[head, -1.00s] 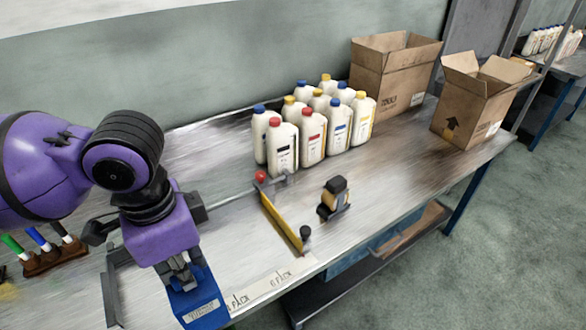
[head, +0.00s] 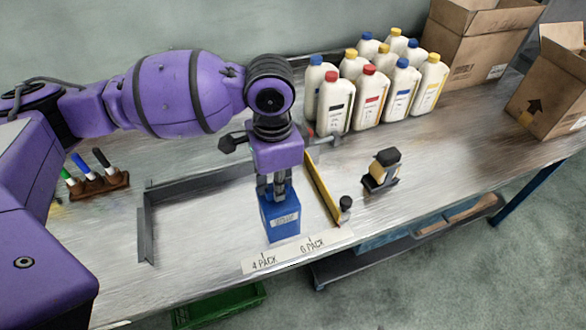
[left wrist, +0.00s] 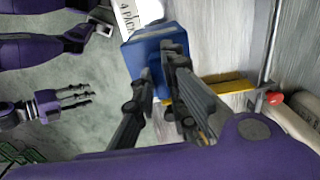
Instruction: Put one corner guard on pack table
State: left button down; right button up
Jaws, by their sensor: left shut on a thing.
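My left gripper (head: 278,192) is shut on a blue block-like piece (head: 281,220) with a white label, which I take for the corner guard. It holds the piece upright over the metal pack table (head: 215,262), just behind the white "4 PACK / 6 PACK" strip (head: 297,251). I cannot tell whether the piece touches the table. In the left wrist view the blue piece (left wrist: 145,48) sits between the left fingers (left wrist: 160,95), near the yellow bar. My right gripper (left wrist: 75,97) shows in that view over the floor, with its fingers apart and empty.
A yellow bar (head: 323,190) is right of the blue piece, and a dark angle fence (head: 146,228) left. A black-and-tan device (head: 382,172), several white bottles (head: 370,95) and cartons (head: 480,45) stand further right. Markers (head: 97,180) sit at left.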

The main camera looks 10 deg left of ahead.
pick_arm(q)
jog(key=shift+w+d+f, duration=0.2)
jog(key=shift+w+f, duration=0.1)
jog(key=shift+f, duration=0.1)
jog(key=shift+w+f, duration=0.15)
jog(key=shift+f, duration=0.8)
jog(key=shift+w+f, duration=0.15)
jog(key=shift+f, duration=0.75)
jog(key=shift+d+f, duration=0.1)
jog(key=shift+f, duration=0.05)
jog(key=c, duration=1.8)
grip_release()
jog(key=shift+o, duration=0.2)
notch_tip(320, 180, up, 12)
jog(key=shift+r+p, duration=0.2)
jog(key=shift+p, duration=0.1)
